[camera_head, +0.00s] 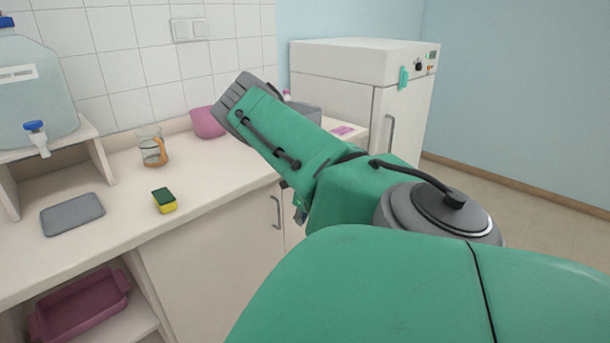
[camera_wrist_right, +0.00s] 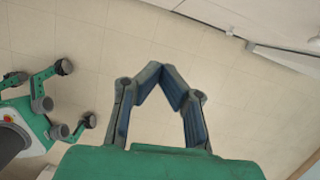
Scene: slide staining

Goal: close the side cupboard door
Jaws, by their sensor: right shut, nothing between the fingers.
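A pale cupboard door (camera_head: 215,265) with a metal handle (camera_head: 276,212) shows under the counter in the head view. It looks about flush with the front, but my arm hides what is to its right, so I cannot tell whether another door stands open there. My right arm crosses the middle of the head view, in front of the counter. My right gripper (camera_wrist_right: 168,75) shows in the wrist view with its fingertips together, empty, above the tiled floor. A pale panel (camera_wrist_right: 255,22) is at the top right there, apart from the fingers. My left gripper is out of view.
The counter (camera_head: 110,235) holds a glass beaker (camera_head: 152,147), a sponge (camera_head: 164,200), a grey mat (camera_head: 72,214) and a pink bowl (camera_head: 207,122). A pink tray (camera_head: 82,303) sits on an open shelf. A white cabinet (camera_head: 340,75) stands behind. Floor at the right is clear.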

